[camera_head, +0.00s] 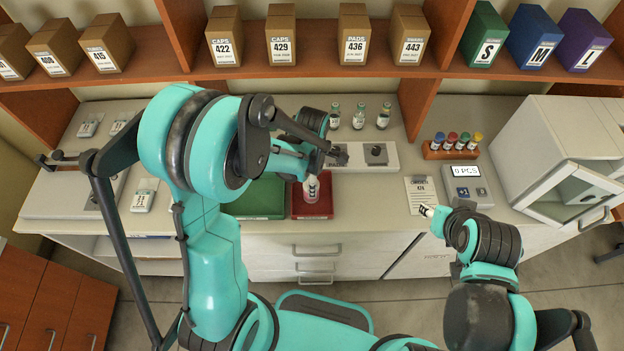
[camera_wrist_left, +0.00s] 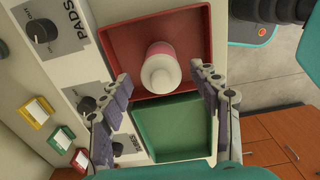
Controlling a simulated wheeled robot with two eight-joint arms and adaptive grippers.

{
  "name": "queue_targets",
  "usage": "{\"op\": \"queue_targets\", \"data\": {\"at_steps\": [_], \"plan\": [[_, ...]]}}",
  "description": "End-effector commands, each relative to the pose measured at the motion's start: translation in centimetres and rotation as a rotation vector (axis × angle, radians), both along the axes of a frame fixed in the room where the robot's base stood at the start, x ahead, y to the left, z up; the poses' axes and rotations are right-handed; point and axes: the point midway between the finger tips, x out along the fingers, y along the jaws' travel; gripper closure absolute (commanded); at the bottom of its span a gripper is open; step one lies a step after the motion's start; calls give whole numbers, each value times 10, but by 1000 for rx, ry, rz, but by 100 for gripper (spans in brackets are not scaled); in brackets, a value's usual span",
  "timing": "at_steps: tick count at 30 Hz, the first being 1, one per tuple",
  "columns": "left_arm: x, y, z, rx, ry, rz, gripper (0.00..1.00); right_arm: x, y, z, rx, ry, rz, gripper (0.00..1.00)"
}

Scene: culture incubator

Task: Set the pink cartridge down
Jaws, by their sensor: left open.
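The pink cartridge (camera_head: 311,187), a bottle with a white top and a pink band, stands on the red tray (camera_head: 313,211). In the left wrist view the cartridge (camera_wrist_left: 160,70) is seen from above, inside the rim of the red tray (camera_wrist_left: 116,50). My left gripper (camera_wrist_left: 163,82) is open, its fingers apart on either side just short of the cartridge, with no visible contact. In the head view the left arm partly hides the cartridge's surroundings. My right gripper (camera_head: 427,210) is near the counter's front edge; its fingers are too small to read.
A green tray (camera_head: 258,198) lies beside the red one. Behind are a panel with knobs (camera_head: 376,154) and several vials (camera_head: 359,116). To the right are a paper sheet (camera_head: 420,194), a counter display (camera_head: 466,184), a colored vial rack (camera_head: 452,150) and a white cabinet (camera_head: 555,150).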

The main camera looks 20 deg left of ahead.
Motion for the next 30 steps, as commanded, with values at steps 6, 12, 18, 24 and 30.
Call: {"op": "queue_targets", "data": {"at_steps": [6,12,18,24,30], "plan": [[-1,0,48,0,0,0,38,0,0,13,0,0,0,60],[-1,0,90,0,0,0,38,0,0,23,0,0,0,60],[-1,0,113,0,0,-1,38,0,0,27,0,0,0,60],[-13,6,135,0,-62,-182,38,0,0,27,0,0,0,60],[-46,22,173,75,-240,-720,38,0,0,27,0,0,0,60]]}}
